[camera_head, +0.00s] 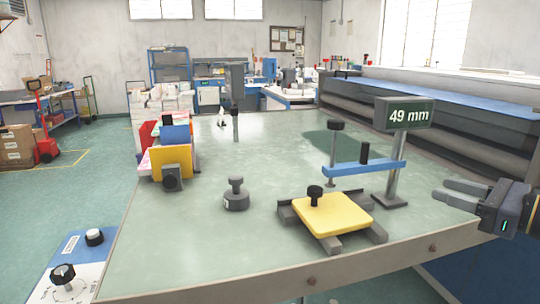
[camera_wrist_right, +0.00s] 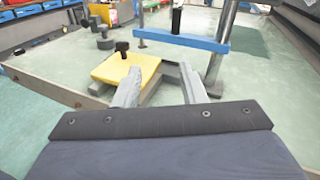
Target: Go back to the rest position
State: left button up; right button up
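My right gripper (camera_head: 460,194) is at the right side of the head view, beside the table's right edge. In the right wrist view its two fingers (camera_wrist_right: 160,85) stand apart with nothing between them, so it is open and empty. My left gripper is not in view. The yellow block (camera_head: 333,213) with a black knob (camera_head: 314,192) rests on a dark grey base near the table's front edge, to the left of my right gripper and apart from it. The yellow block (camera_wrist_right: 110,68) also shows beyond the fingers in the wrist view.
A sign reading 49 mm (camera_head: 404,114) stands on a post near the right edge, with a blue bar (camera_head: 362,168) beside it. A grey knobbed weight (camera_head: 236,196) and a colourful stack (camera_head: 170,155) stand further left. A control panel (camera_head: 75,268) is at the lower left.

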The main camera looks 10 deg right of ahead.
jog(key=s+a+f+n+g, duration=0.4)
jog(key=a+f+n, duration=0.3)
jog(key=a+f, duration=0.1)
jog(key=s+a+f+n+g, duration=0.3)
jog(key=a+f+n, duration=0.4)
jog(key=a+n, duration=0.1)
jog(key=s+a+f+n+g+h, duration=0.1)
jog(key=s+a+f+n+h, duration=0.2)
jog(key=f+n, duration=0.35)
jog(key=s+a+f+n+g+h, duration=0.1)
jog(key=s+a+f+n+g, duration=0.1)
jog(key=s+f+n, duration=0.45)
notch_tip(320, 180, up, 17)
jog(key=w+p, duration=0.1)
jog(key=p, duration=1.6)
jog(key=shift+w+r, duration=0.15)
jog(key=shift+r, duration=0.05)
